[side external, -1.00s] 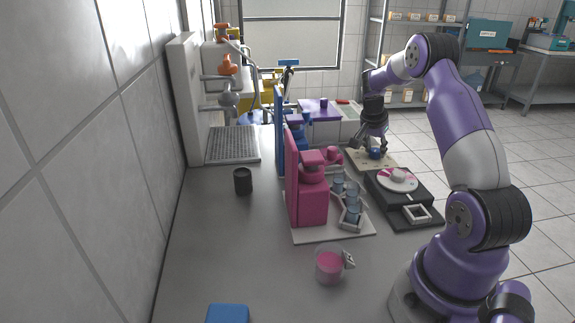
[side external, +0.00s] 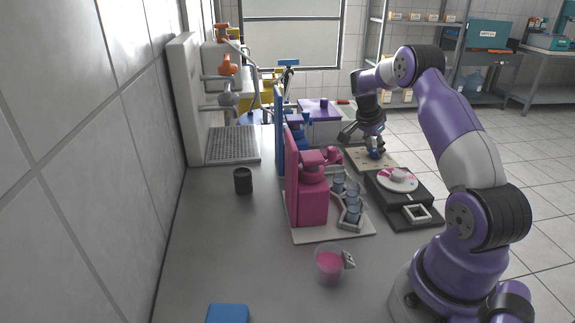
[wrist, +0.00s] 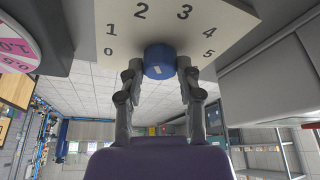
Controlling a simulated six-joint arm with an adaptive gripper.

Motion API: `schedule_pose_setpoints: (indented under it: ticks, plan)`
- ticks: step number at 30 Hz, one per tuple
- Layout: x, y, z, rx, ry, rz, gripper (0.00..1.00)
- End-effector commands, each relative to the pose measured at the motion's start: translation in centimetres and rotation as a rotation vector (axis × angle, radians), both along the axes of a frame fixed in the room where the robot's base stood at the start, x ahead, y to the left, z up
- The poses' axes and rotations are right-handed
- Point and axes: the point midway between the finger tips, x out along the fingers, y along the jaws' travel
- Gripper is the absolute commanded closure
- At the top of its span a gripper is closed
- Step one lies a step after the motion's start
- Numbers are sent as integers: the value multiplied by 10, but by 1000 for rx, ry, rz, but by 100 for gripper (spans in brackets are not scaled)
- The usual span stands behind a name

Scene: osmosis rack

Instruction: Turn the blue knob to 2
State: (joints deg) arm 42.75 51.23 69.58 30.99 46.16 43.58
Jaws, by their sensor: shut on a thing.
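The blue knob (wrist: 158,60) stands on a pale dial plate (wrist: 225,15) printed with the numbers 0 to 5. In the wrist view the 2 is above and left of the knob, and the 0 is at its left. My gripper (wrist: 160,70) is shut on the knob, one finger on each side. The knob also shows in the side view (side external: 375,154), under my gripper (side external: 372,147). A small pale mark shows on the knob's face, but I cannot tell which number the knob points to.
A black device with a pink and white disc (side external: 398,179) stands right in front of the dial plate. A pink stand (side external: 308,195) with several glass beakers is to the left. A pink-filled beaker (side external: 329,266) stands nearer the camera.

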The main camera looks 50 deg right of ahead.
Motion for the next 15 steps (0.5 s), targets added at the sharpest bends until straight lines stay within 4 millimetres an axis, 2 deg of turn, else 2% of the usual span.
schedule_pose_setpoints:
  ticks: [1,2,3,4,15]
  plan:
    - [0,2,-2,6,3,4,100]
    - [0,2,-2,6,3,4,55]
    - [0,1,-2,6,3,4,35]
    - [0,1,-2,6,3,4,30]
    - [0,1,1,1,1,3,30]
